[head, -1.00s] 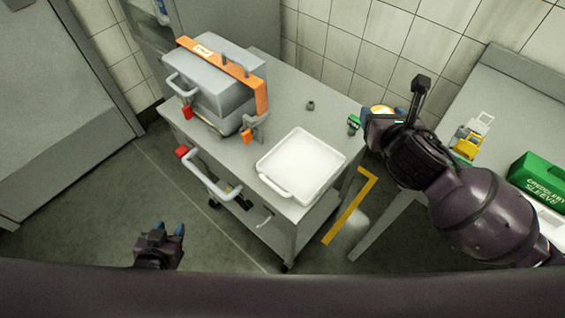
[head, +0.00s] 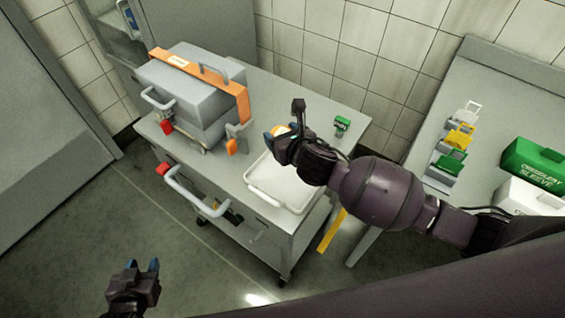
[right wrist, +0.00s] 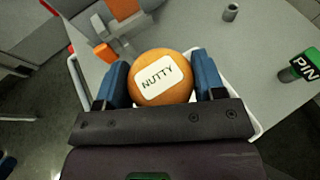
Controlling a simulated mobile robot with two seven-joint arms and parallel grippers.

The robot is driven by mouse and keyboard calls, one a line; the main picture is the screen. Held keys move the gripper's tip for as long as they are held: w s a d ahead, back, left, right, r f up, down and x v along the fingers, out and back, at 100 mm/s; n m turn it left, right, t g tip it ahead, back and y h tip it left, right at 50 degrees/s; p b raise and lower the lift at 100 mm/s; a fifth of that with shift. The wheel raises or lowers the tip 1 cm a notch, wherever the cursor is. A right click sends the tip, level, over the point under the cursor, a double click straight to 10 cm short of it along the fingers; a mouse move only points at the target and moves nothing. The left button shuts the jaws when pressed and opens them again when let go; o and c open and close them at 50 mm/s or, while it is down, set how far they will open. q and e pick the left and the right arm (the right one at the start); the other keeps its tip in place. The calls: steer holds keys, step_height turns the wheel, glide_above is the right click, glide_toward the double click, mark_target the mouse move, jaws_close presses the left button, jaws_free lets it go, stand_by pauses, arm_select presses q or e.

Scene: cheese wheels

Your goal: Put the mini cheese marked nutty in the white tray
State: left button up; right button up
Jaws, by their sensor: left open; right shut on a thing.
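The mini cheese marked nutty (right wrist: 178,91) is a round orange wheel with a white label in the right wrist view. My right gripper (right wrist: 163,85) is shut on it, one blue finger on each side. In the head view the cheese (head: 280,130) shows only partly between the fingers of my right gripper (head: 273,139), above the far part of the white tray. The white tray (head: 264,193) lies on the grey cart, its right part hidden by my right arm. My left gripper (head: 140,274) is open and empty, low at the bottom left, away from the cart.
A grey case with an orange band (head: 187,82) stands at the cart's left. A small green-topped item (head: 342,125) sits at the cart's far right. A side table at right holds several small stands and a green box (head: 540,160).

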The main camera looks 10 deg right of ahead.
step_height(320, 180, down, 6)
steer(key=shift+r+b, duration=0.25)
steer(key=shift+b, duration=0.25)
steer(key=shift+f, duration=0.7)
step_height(320, 180, down, 4)
steer(key=shift+f+b, duration=0.1)
steer(key=shift+b, duration=0.7)
arm_select(q)
steer(key=f, duration=0.2)
steer(key=s+f, duration=0.1)
steer(key=f, duration=0.1)
steer(key=shift+a, duration=0.1)
arm_select(e)
steer(key=shift+f, duration=0.1)
arm_select(q)
steer(key=shift+w, duration=0.1)
arm_select(e)
steer(key=o, duration=1)
